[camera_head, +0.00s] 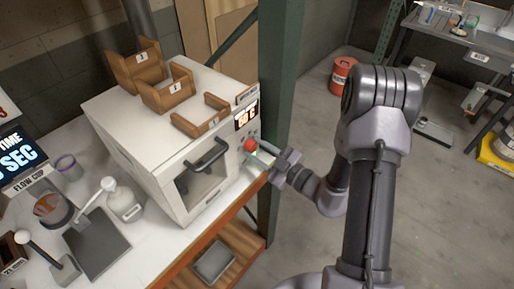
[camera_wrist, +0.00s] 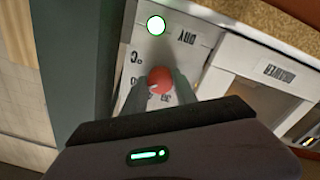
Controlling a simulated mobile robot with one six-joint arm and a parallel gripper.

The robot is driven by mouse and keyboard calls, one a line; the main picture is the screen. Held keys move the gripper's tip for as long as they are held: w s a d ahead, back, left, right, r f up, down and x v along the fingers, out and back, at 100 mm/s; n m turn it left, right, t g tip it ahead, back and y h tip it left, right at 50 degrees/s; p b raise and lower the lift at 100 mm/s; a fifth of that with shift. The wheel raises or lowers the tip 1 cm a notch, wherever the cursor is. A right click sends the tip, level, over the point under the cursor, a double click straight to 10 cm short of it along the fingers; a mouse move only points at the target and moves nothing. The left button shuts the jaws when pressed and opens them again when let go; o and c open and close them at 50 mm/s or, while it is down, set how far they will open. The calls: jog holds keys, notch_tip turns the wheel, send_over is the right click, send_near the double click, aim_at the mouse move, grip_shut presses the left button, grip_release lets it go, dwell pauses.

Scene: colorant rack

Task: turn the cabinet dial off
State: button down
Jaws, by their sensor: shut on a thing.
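The cabinet (camera_head: 150,150) is a white box with a dark-handled door, standing on the bench. Its red dial (camera_head: 250,145) is on the front panel, to the right of the door and below a lit display (camera_head: 246,115). In the wrist view the red dial (camera_wrist: 160,80) sits between my fingertips. My gripper (camera_head: 262,155) reaches the panel from the right and is shut on the dial. The dial's pointer and exact setting cannot be read. A round green-rimmed light (camera_wrist: 156,25) glows white on the panel in the wrist view.
Brown numbered bins (camera_head: 168,88) stand on the cabinet top. A dark green post (camera_head: 280,110) rises close behind my gripper. A pump bottle (camera_head: 122,200) and a cup stand on the bench left of the cabinet. Open floor lies to the right.

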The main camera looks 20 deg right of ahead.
jog(key=n+p, duration=0.1)
jog(key=n, duration=1.1)
jog(key=shift+n, duration=0.4)
jog(key=n+b, duration=0.1)
jog(key=n, duration=0.5)
jog(key=shift+n+y+b, duration=0.3)
jog(key=shift+y+b, duration=0.05)
jog(key=shift+y, duration=0.05)
jog(key=n+b, duration=0.2)
jog(key=n, duration=0.4)
jog(key=shift+b, duration=0.35)
jog(key=c, duration=1)
grip_release()
jog(key=shift+r, duration=0.1)
jog(key=shift+o, duration=0.2)
jog(key=shift+d, duration=0.1)
